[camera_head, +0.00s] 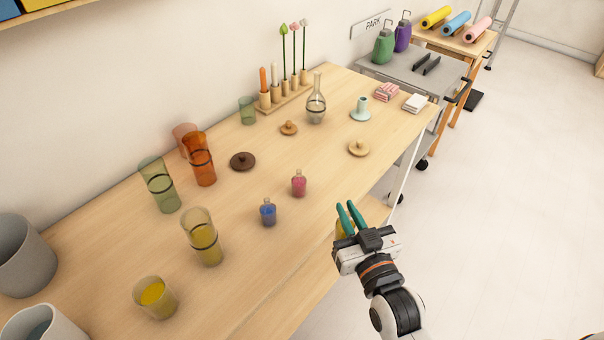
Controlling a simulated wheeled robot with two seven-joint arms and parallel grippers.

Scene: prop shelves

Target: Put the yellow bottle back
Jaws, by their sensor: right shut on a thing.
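My right gripper (348,208), with green fingers, is just off the front edge of the long wooden table (240,290). It is shut on the yellow bottle (341,229), which is mostly hidden behind the fingers and gripper body; only a small yellow patch shows. A pink bottle (299,184) and a blue bottle (268,212) stand upright on the table, to the left of the gripper. My left gripper is not in view.
A yellow-tinted glass (202,238), a small cup with yellow contents (154,297) and an orange glass (198,158) stand to the left. A glass flask (316,104) and a wooden lid (359,148) are farther back. Bare tabletop lies right of the pink bottle.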

